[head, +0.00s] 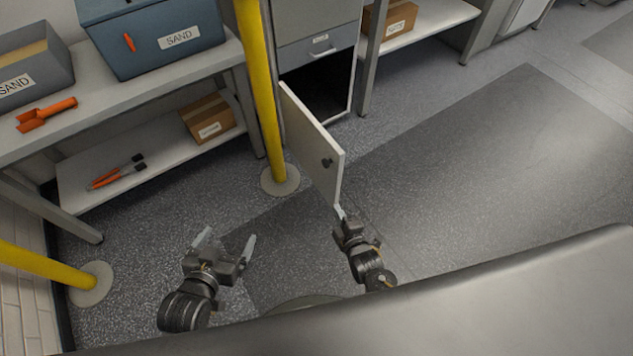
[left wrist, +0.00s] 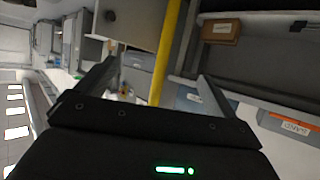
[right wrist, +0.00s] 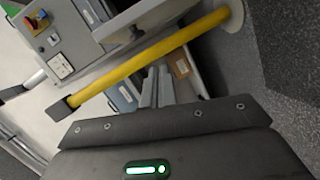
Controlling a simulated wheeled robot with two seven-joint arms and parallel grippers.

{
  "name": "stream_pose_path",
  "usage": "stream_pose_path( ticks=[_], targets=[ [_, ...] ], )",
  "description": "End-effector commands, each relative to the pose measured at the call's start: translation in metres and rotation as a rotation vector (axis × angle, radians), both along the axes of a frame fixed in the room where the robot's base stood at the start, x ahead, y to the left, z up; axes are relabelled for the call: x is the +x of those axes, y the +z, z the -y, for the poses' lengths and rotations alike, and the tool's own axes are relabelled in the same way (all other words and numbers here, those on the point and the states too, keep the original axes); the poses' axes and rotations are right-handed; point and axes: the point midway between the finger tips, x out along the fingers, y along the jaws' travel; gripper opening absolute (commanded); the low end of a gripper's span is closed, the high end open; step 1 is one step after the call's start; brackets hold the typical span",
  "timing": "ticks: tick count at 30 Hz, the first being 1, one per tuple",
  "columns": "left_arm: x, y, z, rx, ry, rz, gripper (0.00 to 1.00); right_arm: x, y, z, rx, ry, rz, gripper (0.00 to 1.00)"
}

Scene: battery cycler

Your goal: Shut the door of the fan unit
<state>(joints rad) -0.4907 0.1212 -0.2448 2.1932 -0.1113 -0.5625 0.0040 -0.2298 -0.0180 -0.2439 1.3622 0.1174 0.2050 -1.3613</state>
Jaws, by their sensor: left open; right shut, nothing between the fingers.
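The fan unit (head: 317,50) is a grey cabinet with a labelled drawer front above a dark open compartment. Its pale door (head: 312,140) stands wide open, swung out toward me, with a dark knob near its free edge. My right gripper (head: 339,212) is shut and empty, its tips close to the lower free corner of the door; I cannot tell if they touch. It also shows shut in the right wrist view (right wrist: 150,88). My left gripper (head: 228,240) is open and empty, low to the left of the door. Its spread fingers show in the left wrist view (left wrist: 150,75).
A yellow post (head: 261,90) stands just left of the door, and another yellow post (head: 40,262) is at the far left. The floor right of the door is clear.

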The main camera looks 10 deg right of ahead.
Motion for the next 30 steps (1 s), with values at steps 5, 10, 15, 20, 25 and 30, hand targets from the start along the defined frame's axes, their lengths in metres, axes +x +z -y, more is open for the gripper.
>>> stream_pose_path(
  ticks=[5,10,15,20,25,30],
  targets=[
    [-0.008,0.048,0.005,-0.037,-0.021,0.143,0.94,0.025,0.022,-0.005,-0.144,0.004,0.189,0.00],
    [-0.014,0.073,0.004,-0.048,-0.027,0.190,0.94,0.031,0.039,-0.005,-0.201,-0.003,0.252,0.00],
    [-0.014,0.078,0.005,-0.053,-0.030,0.202,0.94,0.033,0.041,-0.006,-0.206,-0.002,0.257,0.00],
    [-0.013,0.086,0.012,-0.080,-0.047,0.262,0.94,0.049,0.040,-0.008,-0.203,-0.002,0.257,0.00],
    [-0.015,0.109,0.026,-0.150,-0.087,0.405,0.94,0.082,0.039,-0.011,-0.204,-0.003,0.257,0.00],
    [-0.023,0.139,0.041,-0.243,-0.138,0.581,0.94,0.118,0.038,-0.014,-0.204,-0.003,0.255,0.00]
  ],
)
